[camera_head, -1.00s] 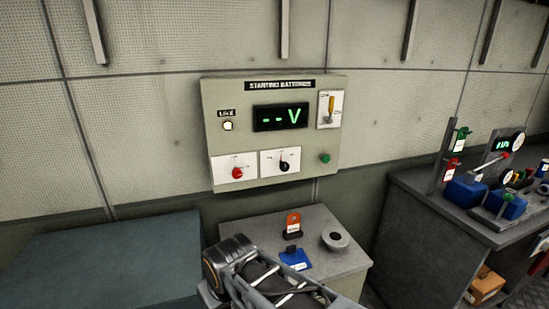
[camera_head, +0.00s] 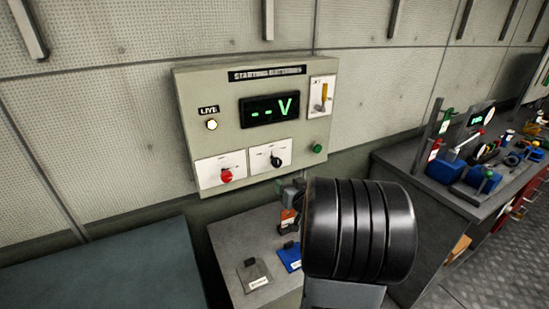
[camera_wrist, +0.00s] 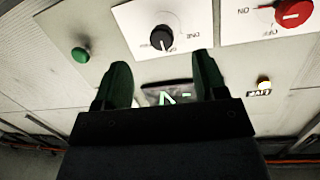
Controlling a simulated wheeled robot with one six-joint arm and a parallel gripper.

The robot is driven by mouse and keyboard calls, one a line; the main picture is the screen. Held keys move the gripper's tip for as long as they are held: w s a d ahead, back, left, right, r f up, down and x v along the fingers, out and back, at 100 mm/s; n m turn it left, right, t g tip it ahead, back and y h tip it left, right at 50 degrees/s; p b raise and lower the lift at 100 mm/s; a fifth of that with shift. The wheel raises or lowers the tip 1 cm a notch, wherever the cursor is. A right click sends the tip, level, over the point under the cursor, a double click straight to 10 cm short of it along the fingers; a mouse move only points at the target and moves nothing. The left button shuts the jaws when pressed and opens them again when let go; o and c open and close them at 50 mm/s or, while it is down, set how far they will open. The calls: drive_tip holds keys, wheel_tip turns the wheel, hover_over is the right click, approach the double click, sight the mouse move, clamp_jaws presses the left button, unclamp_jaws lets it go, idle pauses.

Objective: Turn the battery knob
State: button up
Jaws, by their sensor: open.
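The panel labelled "STARTING BATTERIES" (camera_head: 222,148) is on the wall. It carries a red knob (camera_head: 227,175) with ON and OFF marks and, to its right, a black knob (camera_head: 276,160). In the wrist view, which is upside down, the black knob (camera_wrist: 162,38) is just beyond my fingertips, roughly centred between them. The red knob (camera_wrist: 292,12) is at the top right there. My gripper (camera_wrist: 162,72) has two dark green fingers, open and empty, facing the panel. I cannot tell the gap to the black knob. A thick black link of my arm hides much of the head view.
The display (camera_head: 270,110) reads "--V". A lit LIVE lamp (camera_head: 211,125), a green button (camera_head: 317,148) and a yellow-handled switch (camera_head: 322,97) share the panel. A low grey cabinet (camera_head: 225,240) below bears several tags. A workbench (camera_head: 420,180) with tools stands right.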

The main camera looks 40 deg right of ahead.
sight(278, 165)
drive_tip(key=w+d+p, duration=0.1)
drive_tip(key=w, duration=0.3)
drive_tip(key=w+d+t+p, duration=0.1)
drive_tip(key=w, duration=0.3)
drive_tip(key=w+d+r+t+y+p, duration=0.1)
drive_tip(key=w+p, duration=0.1)
drive_tip(key=w, duration=0.2)
drive_tip(key=shift+w+d, duration=0.1)
drive_tip(key=shift+w, duration=0.05)
drive_tip(key=c, duration=0.9)
drive_tip(key=shift+f, duration=0.1)
drive_tip(key=shift+b, duration=0.35)
